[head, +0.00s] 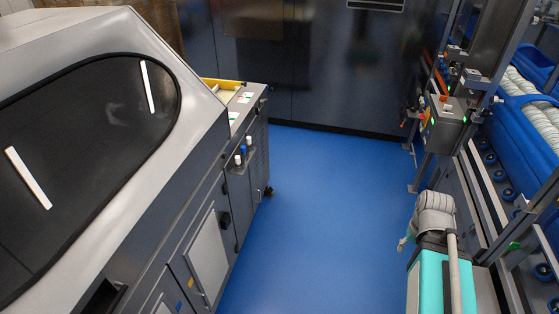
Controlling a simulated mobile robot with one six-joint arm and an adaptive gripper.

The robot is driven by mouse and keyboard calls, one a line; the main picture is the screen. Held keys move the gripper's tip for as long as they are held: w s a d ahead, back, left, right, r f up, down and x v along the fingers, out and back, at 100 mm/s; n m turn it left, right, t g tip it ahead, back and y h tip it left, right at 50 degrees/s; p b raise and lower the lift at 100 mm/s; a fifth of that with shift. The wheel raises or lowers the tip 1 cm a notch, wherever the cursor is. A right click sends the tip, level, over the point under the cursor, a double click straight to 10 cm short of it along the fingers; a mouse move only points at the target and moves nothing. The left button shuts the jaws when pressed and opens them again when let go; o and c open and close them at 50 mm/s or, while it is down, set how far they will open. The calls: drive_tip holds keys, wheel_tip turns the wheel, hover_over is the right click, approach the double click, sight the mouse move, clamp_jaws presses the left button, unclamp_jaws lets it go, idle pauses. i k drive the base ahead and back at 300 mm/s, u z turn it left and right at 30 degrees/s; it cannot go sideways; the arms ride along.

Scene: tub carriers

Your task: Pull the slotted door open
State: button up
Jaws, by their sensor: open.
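The grey cabinet (236,205) stands below and beside the large hooded machine on the left. Its narrow far section has a dark front with what look like slots (259,150), seen at a steep angle; this appears to be the slotted door, and it looks closed. Its handle is too small to make out. Nearer, a lighter flat panel (206,258) with a small dark latch (225,218) beside it also looks closed. My gripper is not in view.
Blue floor (310,210) is clear between the cabinet and the right side. A dark wall (330,70) closes the back.

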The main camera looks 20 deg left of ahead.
sight(259, 165)
drive_tip(key=u, duration=0.2)
drive_tip(key=i, duration=0.8)
drive_tip(key=u, duration=0.7)
drive_tip(key=i, duration=1.15)
drive_tip(key=u, duration=0.4)
drive_tip(key=k, duration=0.9)
drive_tip(key=u, duration=0.15)
drive_tip(key=i, duration=0.55)
